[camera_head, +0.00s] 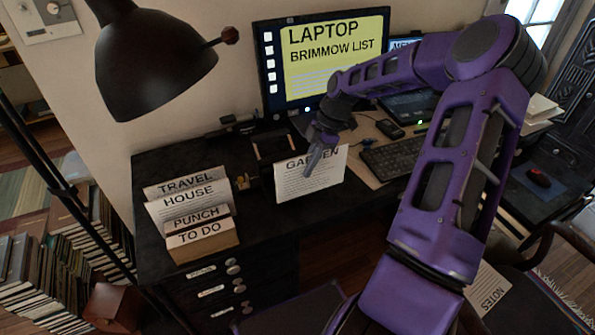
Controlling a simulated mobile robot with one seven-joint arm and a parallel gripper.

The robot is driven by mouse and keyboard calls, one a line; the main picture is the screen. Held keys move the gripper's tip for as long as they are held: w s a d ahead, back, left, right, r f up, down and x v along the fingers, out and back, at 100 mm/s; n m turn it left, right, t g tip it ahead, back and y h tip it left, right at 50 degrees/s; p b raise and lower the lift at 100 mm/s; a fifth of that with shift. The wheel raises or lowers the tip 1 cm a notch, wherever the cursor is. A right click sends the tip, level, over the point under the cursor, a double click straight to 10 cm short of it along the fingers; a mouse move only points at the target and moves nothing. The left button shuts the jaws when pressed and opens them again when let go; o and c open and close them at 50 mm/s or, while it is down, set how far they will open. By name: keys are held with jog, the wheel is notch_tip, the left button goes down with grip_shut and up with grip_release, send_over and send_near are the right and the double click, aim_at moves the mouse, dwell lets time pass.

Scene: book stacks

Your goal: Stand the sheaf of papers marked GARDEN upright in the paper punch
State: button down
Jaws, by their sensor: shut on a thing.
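The white sheaf marked GARDEN (297,183) is roughly upright, its printed face toward the camera, near the front edge of the desk. My gripper (317,163) is shut on it at its upper right part and covers some of that part. Whether the sheaf's lower edge touches anything is not clear. A dark frame-like device (272,148), perhaps the paper punch, stands on the desk just behind and left of the sheaf. The sheaf hides part of it.
A file box (203,250) holds sheets marked TRAVEL, HOUSE, PUNCH and TO DO at the left. A black lamp (150,65) overhangs the desk. A monitor (335,58), keyboard (400,155) and papers marked NOTES (488,290) are also around. Some dark desktop left of the sheaf is bare.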

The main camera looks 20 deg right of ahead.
jog(key=w+a+r, duration=0.2)
jog(key=w+r, duration=0.2)
jog(key=w, duration=0.3)
jog(key=w+a+r, duration=0.2)
jog(key=w+r, duration=0.1)
jog(key=w, duration=0.3)
notch_tip(320, 180, down, 10)
jog(key=b, duration=0.3)
jog(key=shift+f+b, duration=0.15)
jog(key=shift+b, duration=0.15)
jog(key=shift+w, duration=0.1)
dwell(0.6)
jog(key=c, duration=0.9)
grip_release()
